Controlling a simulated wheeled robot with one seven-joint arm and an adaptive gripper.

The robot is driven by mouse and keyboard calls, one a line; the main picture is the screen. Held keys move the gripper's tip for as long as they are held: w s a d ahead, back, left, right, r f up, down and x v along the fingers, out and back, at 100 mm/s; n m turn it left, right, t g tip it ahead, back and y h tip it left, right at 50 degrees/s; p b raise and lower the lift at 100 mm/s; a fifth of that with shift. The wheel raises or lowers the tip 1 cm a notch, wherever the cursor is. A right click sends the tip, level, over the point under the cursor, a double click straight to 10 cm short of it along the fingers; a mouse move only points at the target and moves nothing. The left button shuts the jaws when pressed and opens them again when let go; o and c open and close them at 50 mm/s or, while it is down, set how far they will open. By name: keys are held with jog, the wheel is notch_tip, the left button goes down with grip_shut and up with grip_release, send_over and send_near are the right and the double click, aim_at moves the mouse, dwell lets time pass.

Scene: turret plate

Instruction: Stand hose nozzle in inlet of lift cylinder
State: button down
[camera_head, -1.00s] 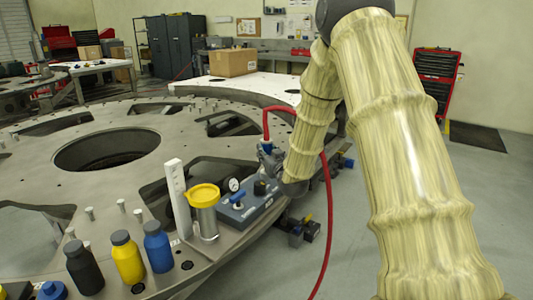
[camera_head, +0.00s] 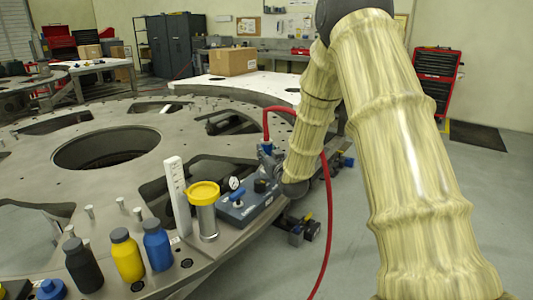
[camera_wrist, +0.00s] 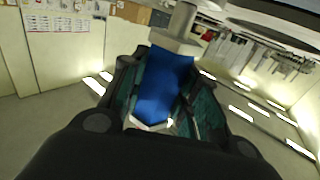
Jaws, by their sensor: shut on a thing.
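The hose nozzle has a blue grip (camera_wrist: 165,85) and a pale metal tip (camera_wrist: 182,20) in the wrist view. My gripper (camera_wrist: 160,90) is shut on the blue grip, with a finger on each side. In the head view my gripper (camera_head: 267,160) is small and partly hidden by my arm, beyond the blue-grey box. A red hose (camera_head: 328,215) loops up from the blue nozzle (camera_head: 266,146) and hangs down at the right. The lift cylinder (camera_head: 207,220) is a silver upright can with a yellow top, left of my gripper and nearer the camera. I cannot clearly make out its inlet.
A blue-grey box (camera_head: 240,212) with a gauge and knobs stands beside the cylinder. A white upright bar (camera_head: 177,195) stands to its left. Black, yellow and blue bottles (camera_head: 127,255) line the front edge of the turret plate (camera_head: 60,180). Bare floor lies at right.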

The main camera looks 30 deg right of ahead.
jog(key=shift+f+b, duration=0.85)
jog(key=shift+f, duration=0.5)
dwell(1.8)
jog(key=c, duration=1)
grip_release()
jog(key=v, duration=1.2)
jog(key=shift+a, duration=0.1)
